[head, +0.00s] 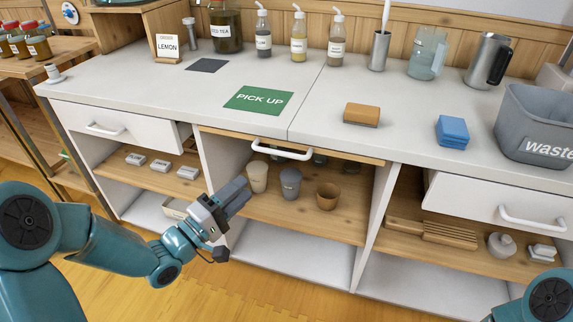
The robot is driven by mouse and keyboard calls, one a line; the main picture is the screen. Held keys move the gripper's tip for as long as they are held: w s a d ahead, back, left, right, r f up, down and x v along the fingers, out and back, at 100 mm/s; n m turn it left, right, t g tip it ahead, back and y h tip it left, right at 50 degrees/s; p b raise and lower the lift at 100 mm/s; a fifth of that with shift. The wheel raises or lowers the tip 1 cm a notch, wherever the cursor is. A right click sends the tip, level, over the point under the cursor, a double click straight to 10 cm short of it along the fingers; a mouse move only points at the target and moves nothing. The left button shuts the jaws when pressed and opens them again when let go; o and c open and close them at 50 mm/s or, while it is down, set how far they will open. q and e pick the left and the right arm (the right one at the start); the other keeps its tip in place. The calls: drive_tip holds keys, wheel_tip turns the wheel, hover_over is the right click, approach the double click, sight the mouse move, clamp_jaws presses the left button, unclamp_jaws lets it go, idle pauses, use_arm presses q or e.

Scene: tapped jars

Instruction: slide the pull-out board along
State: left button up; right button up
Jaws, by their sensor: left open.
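The pull-out board (345,154) is a thin wooden board under the counter top, above the middle open bay. Its front edge lies close under the counter's front edge. A white bar handle (283,152) sits on its front. My left gripper (242,191) is open and empty, in front of the middle bay. In the picture it is below and left of the handle, apart from it. Its dark fingers point up and to the right. Only part of my right arm shows at the lower right corner; its gripper is out of view.
Cups (290,183) stand on the shelf below the board. A white drawer (115,128) is at left, another (500,200) at right. The counter holds a green pick-up mat (258,100), sponges, bottles and a grey waste bin (535,125). Floor in front is clear.

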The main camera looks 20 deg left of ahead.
sight(280, 153)
use_arm(q)
drive_tip(key=shift+t+y, duration=0.3)
drive_tip(key=x, duration=0.5)
drive_tip(key=f+b+x, duration=0.1)
drive_tip(key=x, duration=0.4)
drive_tip(key=a+b+x, duration=0.1)
drive_tip(key=x, duration=0.4)
drive_tip(key=shift+w+f, duration=0.25)
drive_tip(key=shift+w, duration=0.2)
clamp_jaws()
